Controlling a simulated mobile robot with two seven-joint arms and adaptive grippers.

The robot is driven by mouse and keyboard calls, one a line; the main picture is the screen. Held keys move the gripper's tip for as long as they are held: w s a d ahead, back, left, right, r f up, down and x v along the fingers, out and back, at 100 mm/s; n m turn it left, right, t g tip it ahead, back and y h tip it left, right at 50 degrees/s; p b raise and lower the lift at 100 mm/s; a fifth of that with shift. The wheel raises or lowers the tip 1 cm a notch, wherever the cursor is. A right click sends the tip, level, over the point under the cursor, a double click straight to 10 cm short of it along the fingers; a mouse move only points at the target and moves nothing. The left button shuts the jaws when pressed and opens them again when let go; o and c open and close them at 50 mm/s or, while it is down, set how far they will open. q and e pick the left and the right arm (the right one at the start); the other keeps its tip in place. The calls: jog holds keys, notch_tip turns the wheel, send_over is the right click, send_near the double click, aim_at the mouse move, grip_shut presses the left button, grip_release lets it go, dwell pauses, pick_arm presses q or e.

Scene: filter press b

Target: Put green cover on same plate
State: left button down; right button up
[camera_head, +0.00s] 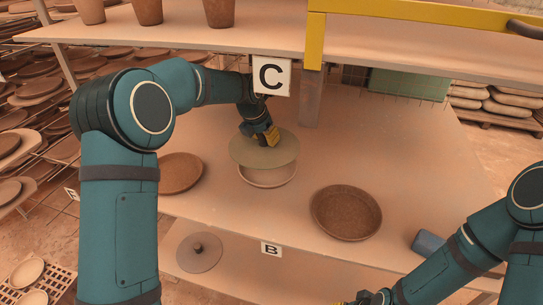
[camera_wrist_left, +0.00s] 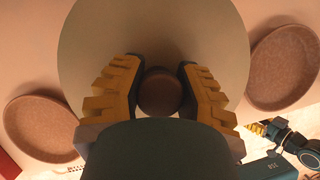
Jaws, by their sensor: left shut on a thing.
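The green cover (camera_head: 262,155) is a round grey-green disc with a brown knob (camera_wrist_left: 160,93). My left gripper (camera_head: 266,135) is shut on the knob, with a yellow finger on each side of it in the left wrist view (camera_wrist_left: 162,88). The cover is over a pale plate (camera_head: 267,179) on the table and hides its far part. The plate's near rim shows below the cover; whether they touch is unclear. My right gripper (camera_head: 372,298) is cut by the bottom edge of the head view, far from the cover; its jaw opening is unclear.
Brown dishes stand left (camera_head: 180,173) and right (camera_head: 346,212) of the plate. A grey lid with a knob (camera_head: 199,252) lies lower at the front, near sign B (camera_head: 271,249). A shelf with pots (camera_head: 219,12) and sign C (camera_head: 271,75) overhangs the back.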

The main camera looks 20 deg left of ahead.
pick_arm(q)
jog(key=shift+w+f, duration=0.1)
jog(key=shift+w, duration=0.05)
notch_tip(320, 180, down, 10)
jog(key=shift+r+b, duration=0.15)
jog(key=shift+b, duration=1.1)
jog(key=shift+r, duration=0.1)
jog(key=c, duration=0.7)
grip_release()
jog(key=shift+f, duration=0.2)
jog(key=shift+c, duration=0.2)
